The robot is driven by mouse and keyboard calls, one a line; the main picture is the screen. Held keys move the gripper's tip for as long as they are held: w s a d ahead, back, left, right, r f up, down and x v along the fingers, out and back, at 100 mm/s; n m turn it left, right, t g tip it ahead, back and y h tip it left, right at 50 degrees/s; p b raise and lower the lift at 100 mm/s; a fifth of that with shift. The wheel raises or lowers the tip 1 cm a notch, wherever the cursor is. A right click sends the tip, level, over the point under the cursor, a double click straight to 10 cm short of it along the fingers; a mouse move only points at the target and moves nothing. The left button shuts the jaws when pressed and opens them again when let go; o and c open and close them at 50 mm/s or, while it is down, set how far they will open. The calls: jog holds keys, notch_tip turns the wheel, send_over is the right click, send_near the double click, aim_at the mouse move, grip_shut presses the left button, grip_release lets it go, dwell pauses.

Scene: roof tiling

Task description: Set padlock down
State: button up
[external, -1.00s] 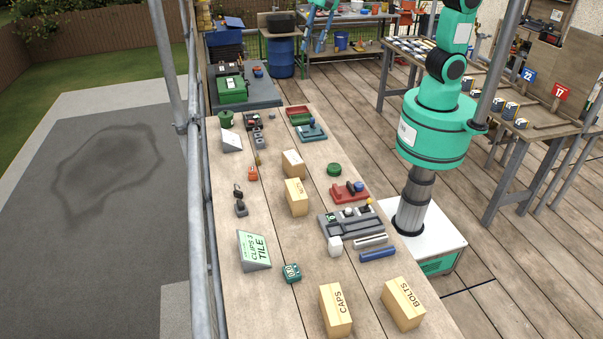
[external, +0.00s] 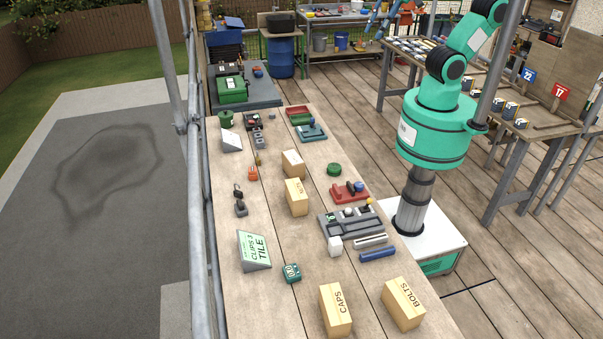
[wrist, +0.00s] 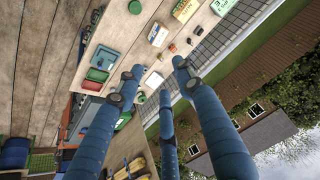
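My gripper (wrist: 160,78) has three blue fingers. They are spread apart with nothing between them in the wrist view. In the external view my gripper (external: 375,22) shows only partly at the top edge, well above and away from the near bench. A small orange item (external: 253,174) with thin upright parts stands on the bench, left of the cardboard boxes. It could be the padlock, but it is too small to be sure. It also seems to show in the wrist view as a small orange spot (wrist: 172,47).
The long wooden bench (external: 270,215) holds several cardboard boxes, a grey tray (external: 350,222), a sloped "CLIPS 3 TILE" sign (external: 254,250) and a green timer-like box (external: 292,273). A scaffold pole (external: 203,200) runs along its left side. Bare wood lies around the orange item.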

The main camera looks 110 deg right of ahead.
jog(key=shift+n, duration=0.9)
jog(key=s, duration=0.1)
jog(key=s+f, duration=0.1)
jog(key=s, duration=0.2)
jog(key=shift+s+d+f, duration=0.1)
jog(key=shift+s+f, duration=0.05)
jog(key=shift+f, duration=0.1)
notch_tip(320, 180, down, 13)
jog(key=b, duration=1.3)
jog(key=shift+r, duration=0.1)
dwell(4.5)
